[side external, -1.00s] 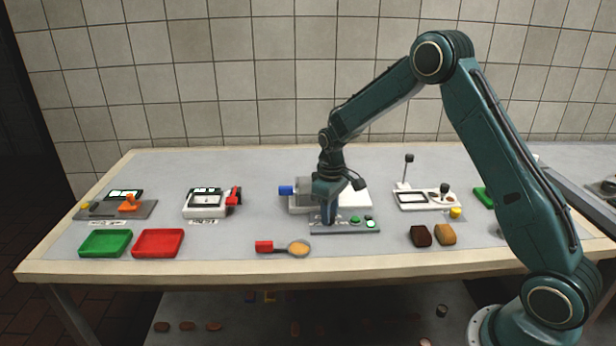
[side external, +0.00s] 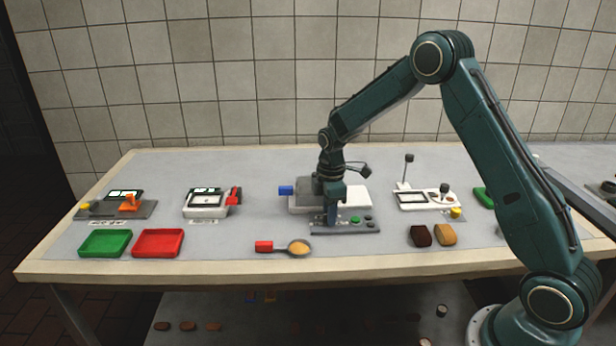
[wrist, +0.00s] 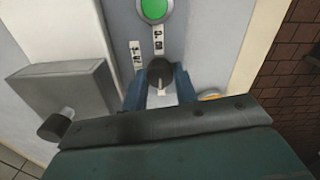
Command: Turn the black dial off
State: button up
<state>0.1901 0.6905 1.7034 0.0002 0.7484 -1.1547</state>
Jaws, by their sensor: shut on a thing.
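The black dial (wrist: 160,72) shows in the wrist view as a round black knob with a white mark on its near side, on a grey control panel (wrist: 190,30). My gripper (wrist: 161,84) has one blue finger on each side of the dial and is shut on it. In the side external view, my gripper (side external: 332,218) points straight down at the left part of the grey panel (side external: 345,230) and hides the dial. Small white labels (wrist: 157,40) sit beside the dial; I cannot read them surely.
A green button (side external: 355,219) is on the panel right of my gripper. A red-handled pan (side external: 265,246) lies front left; brown (side external: 421,236) and tan (side external: 445,235) pieces lie right. The table's front middle is clear.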

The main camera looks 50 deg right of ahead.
jog(key=shift+r, duration=0.1)
dwell(0.4)
jog(key=o, duration=1)
jog(key=shift+c, duration=0.2)
notch_tip(320, 180, up, 14)
jog(key=shift+s, duration=0.1)
